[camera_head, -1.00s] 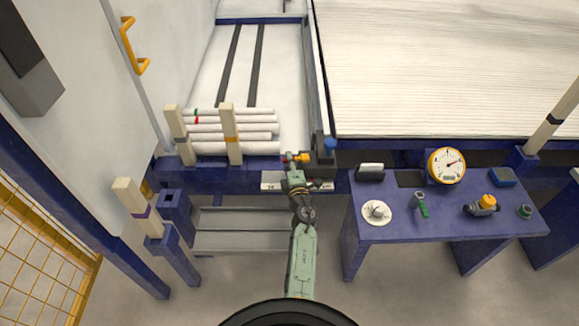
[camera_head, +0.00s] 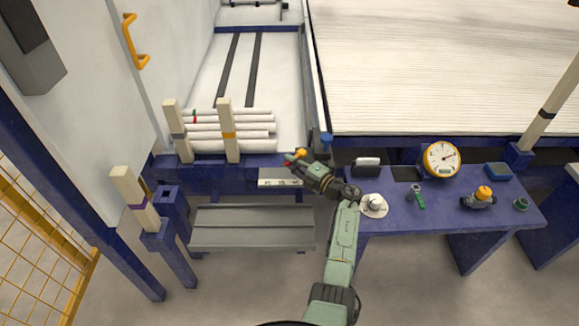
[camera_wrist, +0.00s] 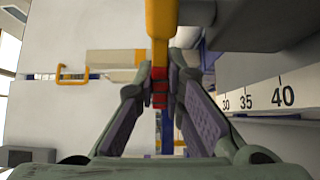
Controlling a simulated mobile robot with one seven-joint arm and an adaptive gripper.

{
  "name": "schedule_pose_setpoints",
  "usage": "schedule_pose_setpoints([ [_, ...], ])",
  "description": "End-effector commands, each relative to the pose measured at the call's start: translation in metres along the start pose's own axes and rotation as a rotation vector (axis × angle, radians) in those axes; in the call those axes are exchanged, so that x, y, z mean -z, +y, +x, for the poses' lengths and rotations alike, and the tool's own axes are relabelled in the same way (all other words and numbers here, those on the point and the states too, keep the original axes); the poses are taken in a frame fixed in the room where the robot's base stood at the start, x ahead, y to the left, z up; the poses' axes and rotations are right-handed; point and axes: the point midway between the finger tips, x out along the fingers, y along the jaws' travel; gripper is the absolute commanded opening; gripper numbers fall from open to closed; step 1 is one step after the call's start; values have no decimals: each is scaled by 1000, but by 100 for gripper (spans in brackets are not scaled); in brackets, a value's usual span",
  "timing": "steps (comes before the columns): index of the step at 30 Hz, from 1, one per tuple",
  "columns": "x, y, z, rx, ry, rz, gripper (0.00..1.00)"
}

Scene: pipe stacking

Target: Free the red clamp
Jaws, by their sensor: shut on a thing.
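The red clamp (camera_wrist: 159,86) shows in the wrist view as a red grip at the lower end of a yellow-orange bar (camera_wrist: 160,25). My gripper (camera_wrist: 160,92) has its two fingers shut on the red part, one on each side. In the head view my gripper (camera_head: 293,161) is at the front beam, right of the white pipes (camera_head: 250,131). The orange part of the clamp (camera_head: 301,153) shows just beyond the fingers. The fingers mostly hide the red part there.
The pipes lie stacked behind two cream posts (camera_head: 228,130). A numbered scale (camera_head: 280,183) is on the beam. A blue knob (camera_head: 326,138) stands just right of the clamp. A blue table (camera_head: 440,225) at right holds a gauge (camera_head: 441,159) and small tools. A grey bench (camera_head: 252,228) lies below.

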Motion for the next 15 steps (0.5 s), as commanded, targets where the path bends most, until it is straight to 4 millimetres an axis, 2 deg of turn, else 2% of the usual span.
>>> schedule_pose_setpoints([
  [1, -1, -5, -2, 1, 22, -1, 0],
  [15, 1, -1, -5, 1, 108, 2, 0],
])
